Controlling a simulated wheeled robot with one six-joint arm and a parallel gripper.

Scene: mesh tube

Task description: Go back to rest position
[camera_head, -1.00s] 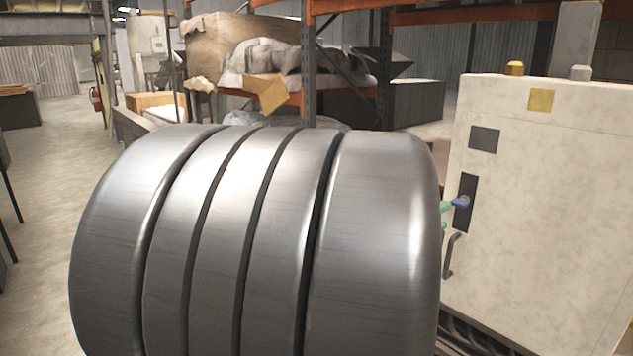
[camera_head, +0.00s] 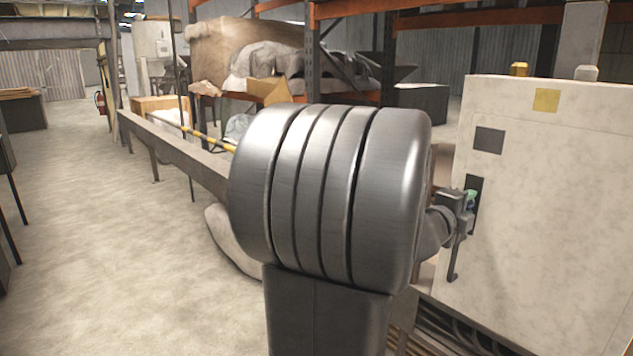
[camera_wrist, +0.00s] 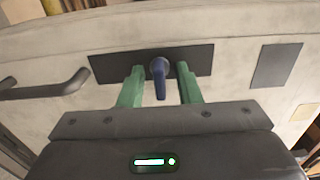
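My gripper (camera_wrist: 160,85) has two green fingers, spread apart, one on each side of a blue switch handle (camera_wrist: 159,78). The fingers look clear of the handle, with nothing between them but the handle. The handle points down in the wrist view and sits on a dark plate (camera_wrist: 200,60) on a pale cabinet (camera_head: 550,220). In the head view my gripper (camera_head: 470,196) is in front of the same dark plate, right of my large grey arm joint. The blue handle is hidden there.
A dark door handle (camera_wrist: 45,88) sits left of the plate and also shows in the head view (camera_head: 453,262). A dark square (camera_head: 489,140) and a yellow square (camera_head: 546,100) are on the cabinet. A long rail (camera_head: 175,150) stands behind my arm. The floor at left is open.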

